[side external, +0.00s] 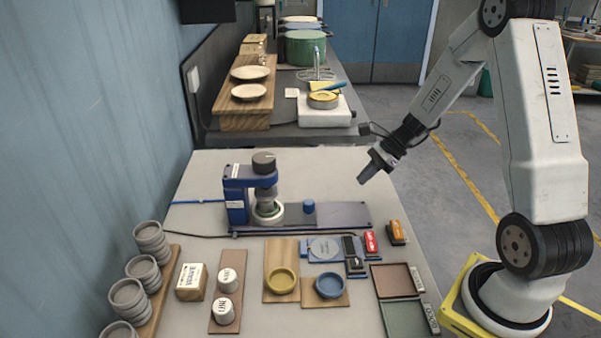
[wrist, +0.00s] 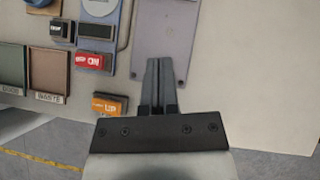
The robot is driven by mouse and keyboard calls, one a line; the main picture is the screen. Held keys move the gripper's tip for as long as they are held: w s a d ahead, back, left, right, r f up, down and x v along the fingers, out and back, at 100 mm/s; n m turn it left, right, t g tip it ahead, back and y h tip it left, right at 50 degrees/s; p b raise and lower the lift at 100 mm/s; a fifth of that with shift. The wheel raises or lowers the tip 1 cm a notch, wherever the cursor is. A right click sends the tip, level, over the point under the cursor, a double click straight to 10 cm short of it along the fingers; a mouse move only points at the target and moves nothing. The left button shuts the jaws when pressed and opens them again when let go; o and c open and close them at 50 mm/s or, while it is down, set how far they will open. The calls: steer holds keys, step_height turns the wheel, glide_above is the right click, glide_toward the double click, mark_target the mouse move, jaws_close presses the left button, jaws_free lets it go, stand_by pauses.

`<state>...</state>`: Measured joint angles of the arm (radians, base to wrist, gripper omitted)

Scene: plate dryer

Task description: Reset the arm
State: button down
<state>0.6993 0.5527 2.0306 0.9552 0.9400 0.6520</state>
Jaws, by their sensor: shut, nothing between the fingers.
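My gripper (side external: 366,174) is raised above the right edge of the work table in the side external view, just right of the end of the grey-blue base plate (side external: 341,215). It points down and to the left. In the wrist view my gripper (wrist: 154,66) has its two fingers together with nothing between them. The fingertips overlap the view of the plate (wrist: 166,25). The gripper appears apart from everything on the table.
A blue press-like device (side external: 237,194) stands on the plate's left. Red (side external: 370,243) and orange (side external: 396,232) switches, shallow trays (side external: 397,281), a yellow dish (side external: 281,281) and a blue dish (side external: 330,285) are nearer the front. Stacked grey cups (side external: 150,238) stand left. Table right of the plate is bare.

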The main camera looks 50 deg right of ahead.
steer(key=s+a+r+n+g+h, duration=0.1)
steer(key=s+a+n+h, duration=0.2)
steer(key=a+n, duration=0.5)
steer(key=s+a+r+n+g+h, duration=0.1)
steer(key=s+a+n+h, duration=0.3)
steer(key=n, duration=1.2)
steer(key=s+a, duration=0.1)
steer(key=a, duration=0.2)
steer(key=shift+s+a+r, duration=0.3)
steer(key=shift+a+r, duration=0.05)
